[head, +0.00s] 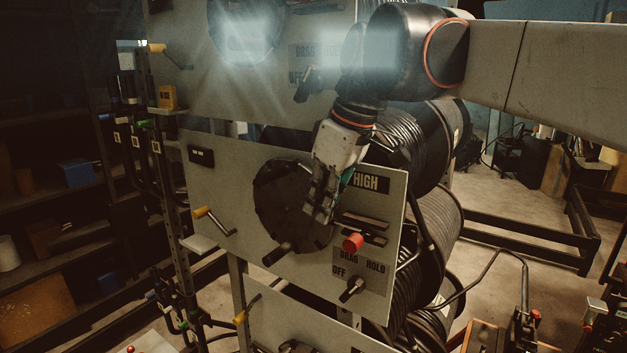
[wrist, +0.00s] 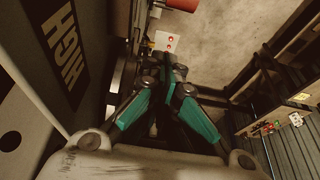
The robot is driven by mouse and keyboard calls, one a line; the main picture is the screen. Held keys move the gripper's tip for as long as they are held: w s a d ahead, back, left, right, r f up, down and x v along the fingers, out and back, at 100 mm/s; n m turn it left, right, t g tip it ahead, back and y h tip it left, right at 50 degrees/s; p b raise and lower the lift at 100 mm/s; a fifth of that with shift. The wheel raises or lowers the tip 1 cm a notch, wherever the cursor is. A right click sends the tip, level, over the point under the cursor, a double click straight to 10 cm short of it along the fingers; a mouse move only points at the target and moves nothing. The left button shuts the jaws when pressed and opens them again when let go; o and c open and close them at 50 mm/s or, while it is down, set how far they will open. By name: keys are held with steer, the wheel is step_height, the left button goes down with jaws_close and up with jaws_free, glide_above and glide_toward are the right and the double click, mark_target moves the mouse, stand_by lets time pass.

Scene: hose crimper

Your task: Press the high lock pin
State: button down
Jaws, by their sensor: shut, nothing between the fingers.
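The high lock pin shows as a red knob (head: 353,242) on the grey panel (head: 225,190), below the HIGH label (head: 368,181). A red cylinder at the top edge of the wrist view (wrist: 182,4) looks like the same knob, partly cut off. My gripper (head: 318,214) is in front of the panel, up and left of the red knob and apart from it in the picture. In the wrist view its teal fingers (wrist: 174,72) come together with nothing between them. The fingers cover part of the dark round disc (head: 280,205) in the head view.
A dark handle (head: 278,254) and a DRAG/HOLD/OFF switch (head: 352,289) stick out low on the panel. A yellow-tipped crank (head: 213,220) is at left. Hose reels (head: 437,225) stand behind at right. Similar panels lie above and below.

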mark_target(352, 235)
steer(key=shift+s+d+f+p, duration=0.5)
steer(key=shift+s+d+f, duration=0.6)
steer(key=shift+d+f, duration=0.15)
steer(key=shift+w, duration=0.2)
steer(key=shift+s+d, duration=0.1)
steer(key=shift+s, duration=0.1)
steer(key=s+d, duration=0.2)
steer(key=shift+d, duration=0.35)
steer(key=shift+a, duration=0.1)
steer(key=shift+w, duration=0.1)
